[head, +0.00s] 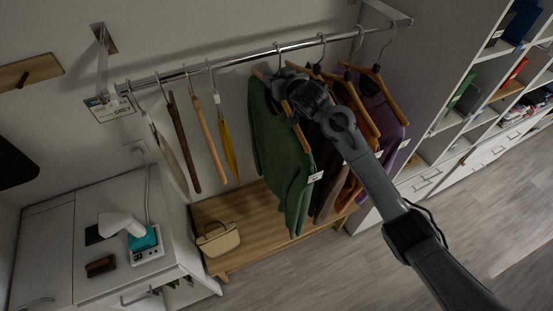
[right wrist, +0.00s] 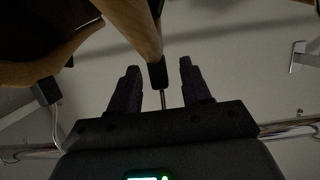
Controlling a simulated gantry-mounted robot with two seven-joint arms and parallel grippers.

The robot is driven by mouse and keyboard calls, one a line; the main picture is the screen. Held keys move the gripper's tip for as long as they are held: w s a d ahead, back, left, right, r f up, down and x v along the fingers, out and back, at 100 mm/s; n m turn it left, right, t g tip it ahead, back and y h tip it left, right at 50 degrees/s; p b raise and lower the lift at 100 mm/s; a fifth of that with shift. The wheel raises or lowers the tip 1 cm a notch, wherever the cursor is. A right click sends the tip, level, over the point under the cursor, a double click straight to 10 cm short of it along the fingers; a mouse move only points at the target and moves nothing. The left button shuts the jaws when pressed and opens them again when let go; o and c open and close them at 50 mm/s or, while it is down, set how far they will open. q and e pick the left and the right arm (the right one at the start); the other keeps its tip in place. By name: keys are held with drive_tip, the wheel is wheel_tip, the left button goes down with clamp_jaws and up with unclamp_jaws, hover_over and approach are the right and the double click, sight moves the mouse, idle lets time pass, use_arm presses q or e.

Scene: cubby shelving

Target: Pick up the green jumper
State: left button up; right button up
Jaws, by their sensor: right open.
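The green jumper (head: 278,155) hangs on a wooden hanger (head: 301,135) from the metal rail, leftmost of the hanging garments. My right gripper (head: 284,80) is at the top of this hanger, just below the rail, and hides part of the hanger and hook. In the right wrist view, my right gripper's two fingers (right wrist: 161,90) stand apart, one on each side of a dark hanger neck and thin metal hook (right wrist: 163,97). A wooden hanger arm (right wrist: 132,24) runs close above the fingers. Contact with the neck cannot be told. My left gripper does not show.
Brown and purple garments (head: 376,105) hang close to the right of the jumper. Several folded umbrellas or sticks (head: 208,140) hang to its left. A handbag (head: 218,239) sits on the wooden bench (head: 262,215) below. Cubby shelving (head: 470,125) stands at the right.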

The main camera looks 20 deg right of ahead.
drive_tip(key=shift+x, duration=1.05)
clamp_jaws()
idle(0.6)
drive_tip(key=shift+r, duration=0.1)
